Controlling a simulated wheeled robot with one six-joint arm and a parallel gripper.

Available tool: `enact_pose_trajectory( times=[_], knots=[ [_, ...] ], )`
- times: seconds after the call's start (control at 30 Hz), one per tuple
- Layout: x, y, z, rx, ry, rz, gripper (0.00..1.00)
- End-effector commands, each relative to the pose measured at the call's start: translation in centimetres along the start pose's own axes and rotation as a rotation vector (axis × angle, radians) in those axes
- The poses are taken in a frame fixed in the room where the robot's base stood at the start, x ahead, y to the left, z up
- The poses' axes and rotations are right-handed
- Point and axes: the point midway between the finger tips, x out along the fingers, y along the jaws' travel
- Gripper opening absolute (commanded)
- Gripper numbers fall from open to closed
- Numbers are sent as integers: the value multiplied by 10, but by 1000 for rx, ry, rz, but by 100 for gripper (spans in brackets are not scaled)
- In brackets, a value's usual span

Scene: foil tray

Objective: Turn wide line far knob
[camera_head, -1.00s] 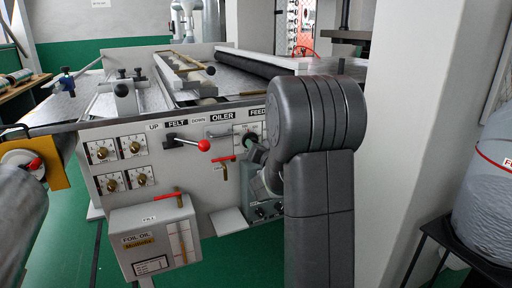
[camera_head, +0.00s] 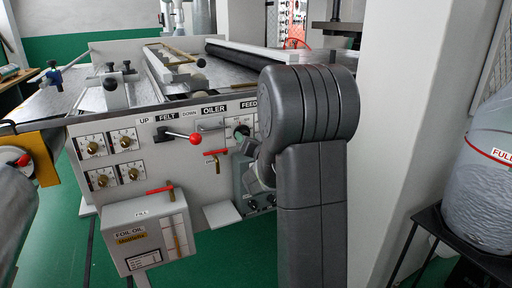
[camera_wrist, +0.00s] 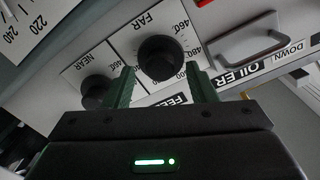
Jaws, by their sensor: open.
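In the wrist view, a black round knob (camera_wrist: 160,57) sits on a white dial plate marked FAR. A second black knob (camera_wrist: 96,91), on a plate marked NEAR, is beside it at left. My gripper (camera_wrist: 161,68) is open, with one green finger on each side of the FAR knob's lower part. I cannot tell whether the fingers touch it. In the head view, my gripper (camera_head: 243,144) is at the grey panel below the FEED label, partly hidden by my arm. No "wide line" wording is readable.
A grey handle (camera_wrist: 250,44) sticks out beside the FAR dial. In the head view, a red-ball lever (camera_head: 195,138) and a red-handled valve (camera_head: 215,153) are left of my gripper. Several brass-knobbed dials (camera_head: 108,158) and the foil oil box (camera_head: 148,234) are farther left.

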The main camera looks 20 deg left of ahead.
Motion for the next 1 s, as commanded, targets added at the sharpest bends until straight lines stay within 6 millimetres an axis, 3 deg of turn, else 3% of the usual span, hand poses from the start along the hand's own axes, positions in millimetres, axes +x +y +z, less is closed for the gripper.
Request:
enact_pose_trajectory(
  times=[0.53, 0.7, 1.0],
  knots=[
    [-111, 0, 0, 1, 1, 2, 52],
    [-127, 0, 0, 0, 0, 1, 52],
    [-130, 0, 0, 0, 0, 0, 52]
  ],
)
